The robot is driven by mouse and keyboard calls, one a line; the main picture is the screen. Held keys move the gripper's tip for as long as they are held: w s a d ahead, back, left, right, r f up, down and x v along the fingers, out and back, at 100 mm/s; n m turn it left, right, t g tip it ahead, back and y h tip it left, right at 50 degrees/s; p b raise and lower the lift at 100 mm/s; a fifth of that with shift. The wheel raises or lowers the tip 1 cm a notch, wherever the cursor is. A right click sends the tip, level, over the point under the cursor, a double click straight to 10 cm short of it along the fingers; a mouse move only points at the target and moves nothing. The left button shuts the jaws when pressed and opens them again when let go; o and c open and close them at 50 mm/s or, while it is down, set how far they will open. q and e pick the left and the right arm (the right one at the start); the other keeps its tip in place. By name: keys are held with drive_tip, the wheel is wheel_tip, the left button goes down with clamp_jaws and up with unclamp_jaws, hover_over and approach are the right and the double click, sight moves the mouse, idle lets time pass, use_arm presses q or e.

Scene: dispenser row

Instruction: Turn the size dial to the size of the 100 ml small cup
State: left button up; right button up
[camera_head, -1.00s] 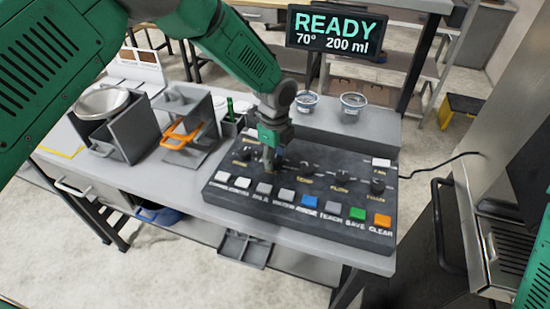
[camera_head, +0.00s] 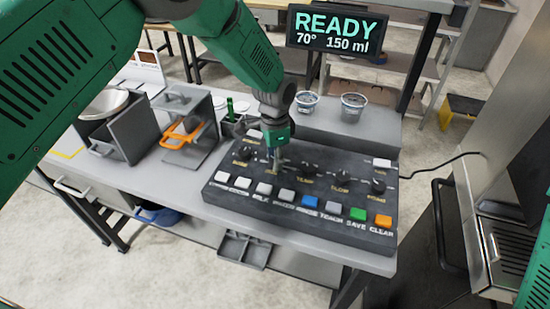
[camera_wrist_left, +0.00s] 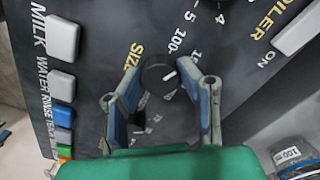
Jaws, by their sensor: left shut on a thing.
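My left gripper (camera_head: 277,163) reaches down onto the dark control panel (camera_head: 225,199). In the left wrist view its two fingers (camera_wrist_left: 165,88) are shut on the black size dial (camera_wrist_left: 158,72), beside the yellow SIZE label. The dial's white pointer mark faces the 150 side of the scale, next to the 100 mark. The display (camera_head: 328,30) reads READY, 70°, 150 ml. A clear cup labelled 100 ml (camera_wrist_left: 290,158) shows at the lower right of the wrist view. In the head view the smaller cup (camera_head: 306,104) stands behind the panel. My right gripper is out of view.
A larger cup (camera_head: 352,107) stands right of the smaller one. Other dials and a row of coloured buttons (camera_head: 309,202) lie close around the gripper. A grey stand with an orange handle (camera_head: 181,133) and a metal bowl (camera_head: 104,103) are on the left.

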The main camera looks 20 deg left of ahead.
use_arm(q)
drive_tip(key=n, duration=0.5)
drive_tip(key=shift+w+r+n, duration=0.15)
drive_tip(key=shift+w+n, duration=0.05)
drive_tip(key=shift+n, duration=0.2)
idle(0.4)
drive_tip(key=o, duration=1.1)
drive_tip(key=shift+o, duration=0.2)
drive_tip(key=shift+d, duration=0.1)
drive_tip(key=shift+r, duration=0.3)
wheel_tip(320, 180, up, 11)
